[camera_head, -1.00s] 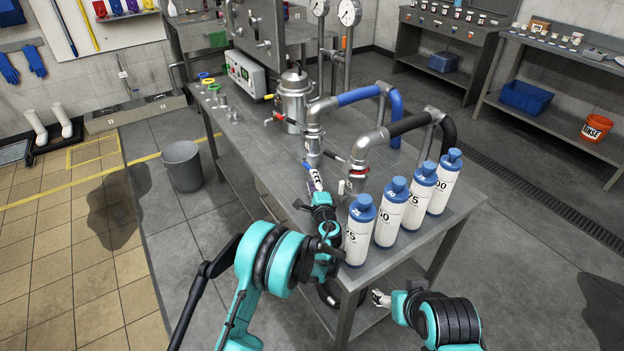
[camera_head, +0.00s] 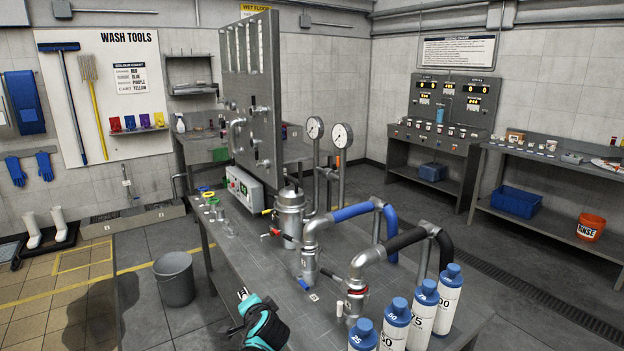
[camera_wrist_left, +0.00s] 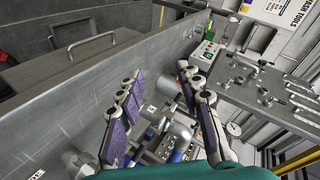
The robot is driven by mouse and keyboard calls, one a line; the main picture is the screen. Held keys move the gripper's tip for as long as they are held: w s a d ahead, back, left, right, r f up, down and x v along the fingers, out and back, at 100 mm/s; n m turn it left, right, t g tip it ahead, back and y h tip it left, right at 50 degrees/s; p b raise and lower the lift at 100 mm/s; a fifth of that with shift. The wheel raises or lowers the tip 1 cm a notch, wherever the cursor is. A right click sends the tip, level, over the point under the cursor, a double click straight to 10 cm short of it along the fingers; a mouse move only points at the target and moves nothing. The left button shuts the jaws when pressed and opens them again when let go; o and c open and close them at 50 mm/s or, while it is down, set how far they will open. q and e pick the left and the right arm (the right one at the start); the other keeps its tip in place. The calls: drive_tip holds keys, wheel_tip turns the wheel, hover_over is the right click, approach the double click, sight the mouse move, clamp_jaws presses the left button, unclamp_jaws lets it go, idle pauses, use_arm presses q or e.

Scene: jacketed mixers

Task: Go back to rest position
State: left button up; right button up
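My left gripper (camera_head: 244,295) shows at the bottom of the head view, over the left edge of the grey steel table (camera_head: 240,255). In the left wrist view its two purple-padded fingers (camera_wrist_left: 162,80) stand apart with nothing held between them. My right gripper is outside the head view. The jacketed mixer (camera_head: 290,212) stands on the table behind the left gripper. A blue hose (camera_head: 352,212) and a black hose (camera_head: 407,238) join its metal pipework.
Several white bottles with blue caps (camera_head: 425,293) stand at the table's near right, cut by the frame edge. A grey bin (camera_head: 175,280) stands on the floor left of the table. An upright metal panel (camera_head: 250,90) and a control box (camera_head: 240,185) stand behind.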

use_arm(q)
drive_tip(key=s+a+n+g+h, duration=0.1)
drive_tip(key=s+a+n, duration=0.1)
drive_tip(key=s, duration=0.7)
drive_tip(key=s+a+n+g+h, duration=0.1)
drive_tip(key=s+a+n+g, duration=0.15)
drive_tip(key=s, duration=0.65)
drive_tip(key=s+d+f+n+h, duration=0.1)
drive_tip(key=s+f+n, duration=0.1)
drive_tip(key=s, duration=0.4)
drive_tip(key=s+d+f+n+h, duration=0.1)
drive_tip(key=s+d+f+n, duration=0.1)
drive_tip(key=s, duration=0.5)
drive_tip(key=shift+s+f+g+h, duration=0.15)
drive_tip(key=shift+f+g+h, duration=0.15)
drive_tip(key=shift+g, duration=0.05)
